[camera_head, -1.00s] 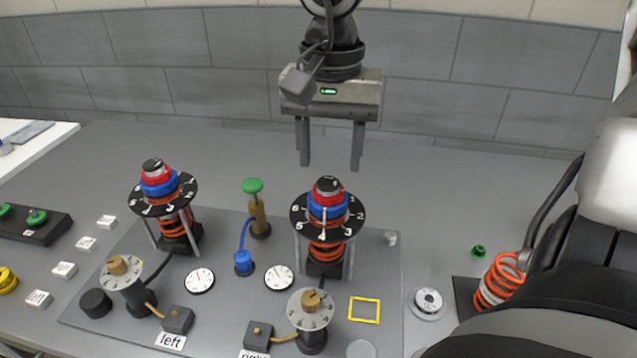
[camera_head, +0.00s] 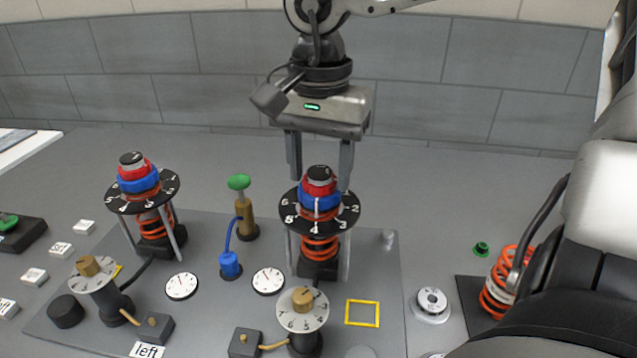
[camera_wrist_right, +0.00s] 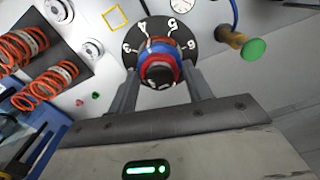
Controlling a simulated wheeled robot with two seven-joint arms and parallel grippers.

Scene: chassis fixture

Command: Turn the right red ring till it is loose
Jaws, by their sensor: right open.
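The right red ring (camera_head: 319,188) sits near the top of the right spring stand, under a dark cap and above a blue ring (camera_head: 321,201). A black numbered dial (camera_head: 337,221) and an orange spring (camera_head: 320,248) are below it. My right gripper (camera_head: 319,186) is open, pointing down, with its fingers on both sides of the stand's top and behind it in the head view. In the right wrist view the red ring (camera_wrist_right: 160,63) lies between the open fingers, with a gap visible at the sides. Contact is not visible. My left gripper is not in view.
The left stand (camera_head: 140,185) has the same rings and dial. A green-topped plunger (camera_head: 239,183) stands between the stands. A numbered knob (camera_head: 303,308) stands in front of the right stand. Loose orange springs (camera_head: 500,290) lie at right. A yellow square outline (camera_head: 362,313) marks clear plate.

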